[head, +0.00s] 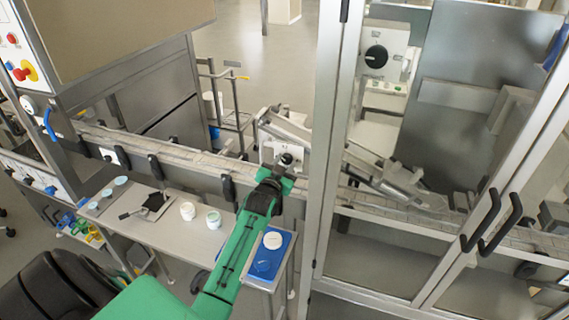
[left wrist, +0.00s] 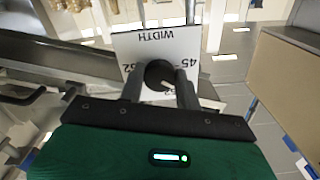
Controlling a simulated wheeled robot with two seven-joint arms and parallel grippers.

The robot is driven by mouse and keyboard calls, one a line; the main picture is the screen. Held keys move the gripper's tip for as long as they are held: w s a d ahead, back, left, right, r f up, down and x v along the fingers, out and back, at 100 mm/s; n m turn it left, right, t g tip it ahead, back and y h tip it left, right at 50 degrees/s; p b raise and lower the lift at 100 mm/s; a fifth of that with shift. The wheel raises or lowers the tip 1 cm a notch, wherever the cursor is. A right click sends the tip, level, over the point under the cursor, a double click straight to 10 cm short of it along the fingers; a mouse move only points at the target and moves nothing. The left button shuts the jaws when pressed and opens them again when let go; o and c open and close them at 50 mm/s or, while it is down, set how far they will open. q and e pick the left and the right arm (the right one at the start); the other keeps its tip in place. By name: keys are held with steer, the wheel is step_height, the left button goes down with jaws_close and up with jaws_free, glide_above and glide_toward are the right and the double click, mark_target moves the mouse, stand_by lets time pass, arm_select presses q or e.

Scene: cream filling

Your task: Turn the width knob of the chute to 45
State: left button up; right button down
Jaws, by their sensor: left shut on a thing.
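The width knob (left wrist: 159,74) is a round black knob on a white plate (left wrist: 125,45) marked WIDTH, with 45 on its right and 52 on its left in the left wrist view. My left gripper (left wrist: 160,88) is shut on the knob, with one dark finger on each side of it. A pale mark shows on the knob, but its exact setting is hard to read. In the head view, the knob (head: 286,159) sits on its plate beside the chute (head: 290,128), and my left gripper (head: 278,175) reaches it from the front. My right gripper is out of view.
A conveyor (head: 190,160) runs behind my green left arm. White jars (head: 188,210) stand on the side table (head: 165,235). A blue tray (head: 285,241) lies close beside my forearm. A metal door frame (head: 325,150) stands just right of the gripper. Another dial (head: 376,56) is farther back.

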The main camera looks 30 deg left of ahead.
arm_select(q)
steer(key=n, duration=0.5)
steer(key=shift+d+f+n, duration=0.1)
steer(key=shift+n, duration=0.2)
steer(key=shift+n+p, duration=0.4)
steer(key=shift+n, duration=1.7)
steer(key=shift+f, duration=0.1)
steer(key=o, duration=1)
steer(key=shift+s, duration=0.1)
